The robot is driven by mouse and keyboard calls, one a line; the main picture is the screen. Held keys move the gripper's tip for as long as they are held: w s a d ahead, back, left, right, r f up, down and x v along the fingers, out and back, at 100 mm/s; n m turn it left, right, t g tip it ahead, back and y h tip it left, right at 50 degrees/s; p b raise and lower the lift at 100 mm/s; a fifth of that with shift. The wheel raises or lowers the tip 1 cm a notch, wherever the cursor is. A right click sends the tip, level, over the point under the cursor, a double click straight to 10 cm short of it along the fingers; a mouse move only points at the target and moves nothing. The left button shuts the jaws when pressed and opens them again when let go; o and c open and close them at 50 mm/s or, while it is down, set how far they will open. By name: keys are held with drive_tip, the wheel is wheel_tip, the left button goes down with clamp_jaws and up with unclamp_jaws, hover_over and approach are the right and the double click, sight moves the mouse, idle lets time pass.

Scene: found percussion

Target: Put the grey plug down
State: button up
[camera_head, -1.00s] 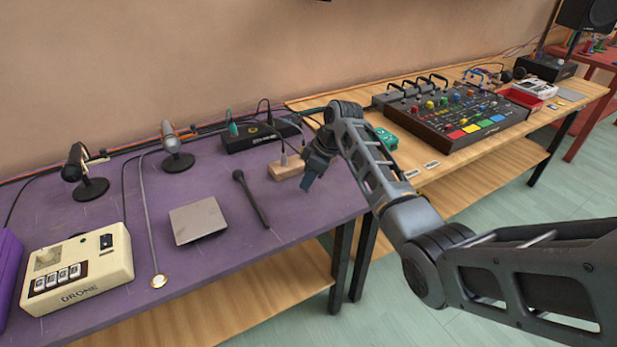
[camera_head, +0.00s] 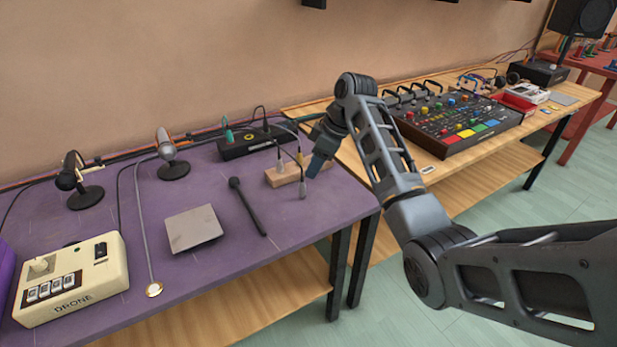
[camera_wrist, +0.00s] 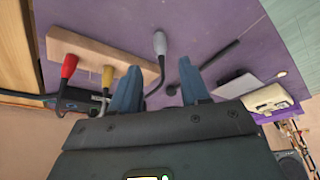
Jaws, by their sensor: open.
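The grey plug (camera_head: 302,190) is at the purple table, just in front of the wooden block (camera_head: 284,176), with its dark cable curving up from it. In the wrist view the grey plug (camera_wrist: 160,43) shows beyond my fingertips, against the purple surface and clear of the block's edge. My gripper (camera_head: 318,163) is above and to the right of the plug. In the wrist view its blue fingers (camera_wrist: 159,78) are spread apart with nothing held between them; the cable passes near them.
A red plug (camera_wrist: 69,66) and a yellow plug (camera_wrist: 107,75) stand in the block. A black microphone (camera_head: 248,207), a grey plate (camera_head: 193,229) and a cream DRONE box (camera_head: 72,278) lie to the left. A black box (camera_head: 252,142) stands behind. The mixer table (camera_head: 440,185) adjoins at right.

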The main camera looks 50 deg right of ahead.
drive_tip(key=shift+v, duration=2.1)
drive_tip(key=shift+c, duration=0.2)
